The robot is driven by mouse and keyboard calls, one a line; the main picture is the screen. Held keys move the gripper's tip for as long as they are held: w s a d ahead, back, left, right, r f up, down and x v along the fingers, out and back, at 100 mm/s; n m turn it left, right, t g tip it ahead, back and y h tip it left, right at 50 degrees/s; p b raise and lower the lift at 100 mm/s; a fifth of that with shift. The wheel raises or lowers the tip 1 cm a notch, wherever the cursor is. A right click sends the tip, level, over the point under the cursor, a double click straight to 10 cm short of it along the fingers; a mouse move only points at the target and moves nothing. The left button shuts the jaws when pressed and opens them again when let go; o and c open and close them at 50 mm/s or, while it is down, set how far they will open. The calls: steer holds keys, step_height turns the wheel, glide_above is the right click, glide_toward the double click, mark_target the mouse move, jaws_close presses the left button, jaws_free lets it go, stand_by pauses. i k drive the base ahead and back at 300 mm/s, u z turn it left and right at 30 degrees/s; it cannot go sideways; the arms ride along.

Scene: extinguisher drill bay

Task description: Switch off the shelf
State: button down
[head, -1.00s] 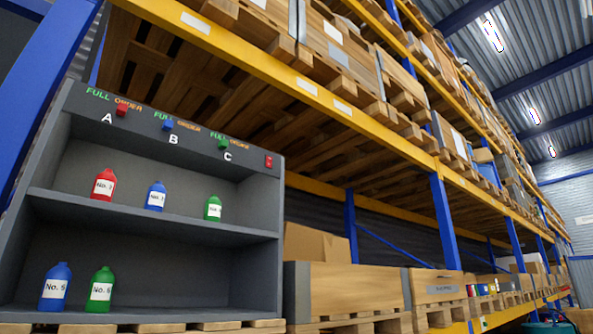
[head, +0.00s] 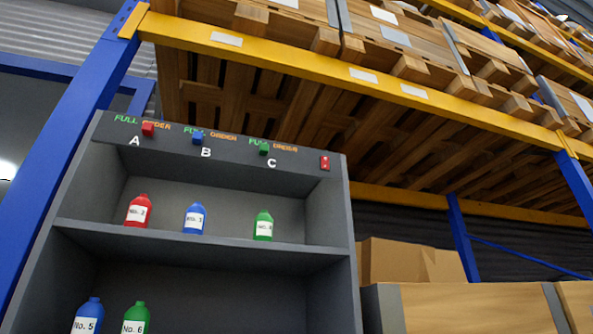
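The grey shelf unit (head: 205,252) stands left of centre in the head view. Its top panel carries a red switch block (head: 148,128) over A, a blue block (head: 197,138) over B and a green block (head: 264,148) over C. "FULL" and "ORDER" labels show beside each block. A small red switch (head: 324,163) sits at the panel's right end. A red bottle (head: 138,211), a blue bottle (head: 194,219) and a green bottle (head: 263,225) stand on the upper level. A blue No. 5 bottle (head: 88,316) and a green No. 6 bottle (head: 136,318) stand below, cut off by the frame. My gripper is not in view.
A blue rack upright (head: 62,165) stands left of the shelf unit. A yellow beam (head: 300,68) bearing loaded pallets runs overhead. A cardboard box (head: 410,262) and a wooden crate (head: 475,308) stand to the right.

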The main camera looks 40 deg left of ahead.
mark_target(324, 159)
steer(key=u, duration=0.95)
steer(key=i, duration=0.9)
steer(key=u, duration=0.95)
